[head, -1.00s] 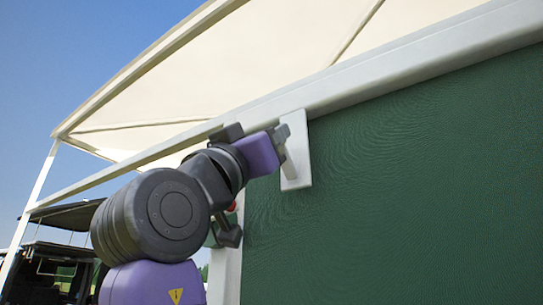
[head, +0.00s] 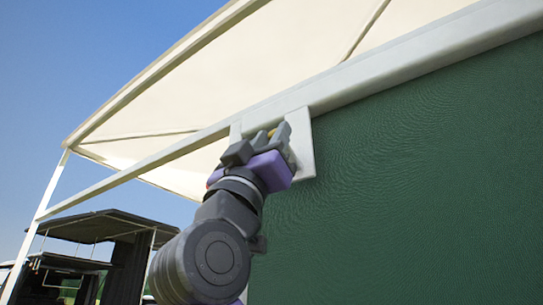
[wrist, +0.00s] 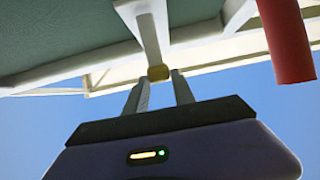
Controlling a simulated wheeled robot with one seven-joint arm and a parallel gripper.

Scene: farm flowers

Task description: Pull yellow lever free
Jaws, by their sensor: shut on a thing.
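The yellow lever (wrist: 158,73) shows as a small yellow piece at the lower end of a white bracket in the wrist view. In the head view only a bit of yellow (head: 271,132) is visible between the fingers. My gripper (wrist: 161,79) is shut on the yellow lever, with one finger on each side of it. In the head view my gripper (head: 277,136) points up at the white bracket (head: 302,150) under the canopy beam. The fingers hide most of the lever there.
A white beam (head: 370,85) runs along the top of a green wall (head: 430,180). A cream canopy (head: 220,85) spreads above. A red cylinder (wrist: 288,40) hangs to the right in the wrist view. A dark vehicle (head: 105,245) stands at lower left.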

